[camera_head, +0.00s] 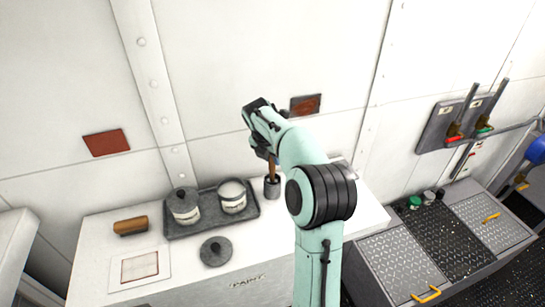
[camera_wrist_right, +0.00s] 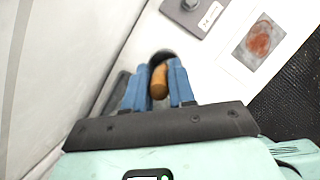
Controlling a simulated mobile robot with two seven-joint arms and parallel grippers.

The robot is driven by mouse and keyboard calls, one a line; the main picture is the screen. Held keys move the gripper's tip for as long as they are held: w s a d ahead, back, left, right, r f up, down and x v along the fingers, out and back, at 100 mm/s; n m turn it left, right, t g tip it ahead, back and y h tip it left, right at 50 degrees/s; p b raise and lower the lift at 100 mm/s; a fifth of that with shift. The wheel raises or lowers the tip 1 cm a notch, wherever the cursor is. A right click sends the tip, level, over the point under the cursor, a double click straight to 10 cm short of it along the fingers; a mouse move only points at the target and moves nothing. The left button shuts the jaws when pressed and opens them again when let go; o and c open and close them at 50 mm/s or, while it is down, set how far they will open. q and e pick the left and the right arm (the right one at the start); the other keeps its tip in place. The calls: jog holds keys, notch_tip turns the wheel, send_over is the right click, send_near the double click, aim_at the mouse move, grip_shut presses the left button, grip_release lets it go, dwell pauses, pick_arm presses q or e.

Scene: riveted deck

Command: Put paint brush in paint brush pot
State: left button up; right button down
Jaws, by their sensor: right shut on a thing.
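The paint brush's brown handle (camera_head: 271,168) stands nearly upright over the small dark paint brush pot (camera_head: 273,188) on the white counter. Its lower end meets the pot's mouth in the head view; the bristles are hidden. My right gripper (camera_head: 266,152) is above the pot. In the right wrist view its blue fingers (camera_wrist_right: 160,88) are shut on the orange-brown handle (camera_wrist_right: 158,80). The dark rim of the pot (camera_wrist_right: 163,54) shows just beyond the handle. How deep the brush sits cannot be told. My left gripper is not in view.
Left of the pot, a dark tray (camera_head: 212,228) holds two pale tins (camera_head: 184,209) (camera_head: 232,198). A dark round lid (camera_head: 216,251) and a brown block-like object (camera_head: 130,226) lie on the counter (camera_head: 185,256). The riveted wall (camera_head: 230,60) stands close behind.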

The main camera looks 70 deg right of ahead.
jog(key=shift+f, duration=0.2)
jog(key=c, duration=0.9)
grip_release()
jog(key=shift+s, duration=0.1)
jog(key=shift+c, duration=0.2)
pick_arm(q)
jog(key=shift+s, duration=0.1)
pick_arm(e)
jog(key=shift+r, duration=0.1)
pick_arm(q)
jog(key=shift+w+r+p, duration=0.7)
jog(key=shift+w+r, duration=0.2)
pick_arm(e)
jog(key=v, duration=1.2)
jog(key=shift+r, duration=0.15)
